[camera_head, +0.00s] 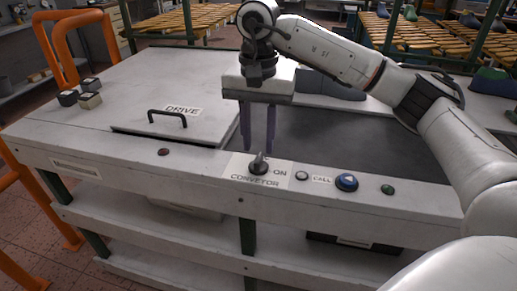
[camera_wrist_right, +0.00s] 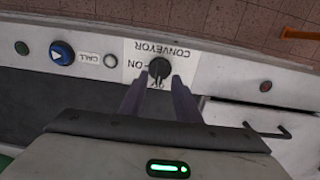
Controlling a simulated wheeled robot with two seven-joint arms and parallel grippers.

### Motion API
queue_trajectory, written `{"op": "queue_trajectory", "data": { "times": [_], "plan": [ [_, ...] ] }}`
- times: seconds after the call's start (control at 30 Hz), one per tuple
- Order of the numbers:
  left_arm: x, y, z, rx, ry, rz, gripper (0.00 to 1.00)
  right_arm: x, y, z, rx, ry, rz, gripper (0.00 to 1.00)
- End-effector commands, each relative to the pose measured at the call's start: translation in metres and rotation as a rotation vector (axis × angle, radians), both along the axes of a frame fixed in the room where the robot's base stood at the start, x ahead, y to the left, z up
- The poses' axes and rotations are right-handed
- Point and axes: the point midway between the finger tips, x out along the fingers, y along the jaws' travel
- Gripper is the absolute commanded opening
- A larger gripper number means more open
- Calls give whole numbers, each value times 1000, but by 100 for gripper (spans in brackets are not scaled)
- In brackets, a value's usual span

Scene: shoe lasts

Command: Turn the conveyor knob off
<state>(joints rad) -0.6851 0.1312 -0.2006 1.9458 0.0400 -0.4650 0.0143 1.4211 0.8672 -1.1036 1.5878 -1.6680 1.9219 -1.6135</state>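The conveyor knob (camera_head: 259,164) is a small dark knob on a white label plate (camera_head: 242,175) on the front panel, with ON to its right and CONVEYOR below it. Its raised grip appears to point away from the front edge, toward a partly hidden label. The knob (camera_wrist_right: 159,68) also shows in the right wrist view, just beyond and between the fingertips. My right gripper (camera_head: 258,149) points down over the knob, its two purple fingers apart on either side. The right wrist view also shows the open gripper (camera_wrist_right: 157,84); contact cannot be told. My left gripper is not in view.
Right of the knob are a small white button (camera_head: 302,175), a blue button (camera_head: 346,182) and a green one (camera_head: 387,189). A DRIVE hatch with a black handle (camera_head: 168,114) lies left. Small blocks (camera_head: 90,101) sit at the far left. A dark belt (camera_head: 345,140) lies behind the panel.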

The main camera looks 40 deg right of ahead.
Motion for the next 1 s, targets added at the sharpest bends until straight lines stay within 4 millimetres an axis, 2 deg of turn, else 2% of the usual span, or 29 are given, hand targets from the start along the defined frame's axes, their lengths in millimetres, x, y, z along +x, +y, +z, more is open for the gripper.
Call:
{"op": "queue_trajectory", "data": {
  "times": [0.1, 0.33, 0.5, 1.0],
  "plan": [
    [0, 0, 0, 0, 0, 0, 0, 1, 1, 26, 1, -3, 0, 30],
    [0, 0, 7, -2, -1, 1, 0, 0, 0, 63, 0, -3, 1, 30],
    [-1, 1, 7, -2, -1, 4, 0, 0, 0, 69, 1, -1, 0, 30],
    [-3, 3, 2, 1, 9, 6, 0, 0, 0, 68, 2, 1, 0, 30]
  ]
}}
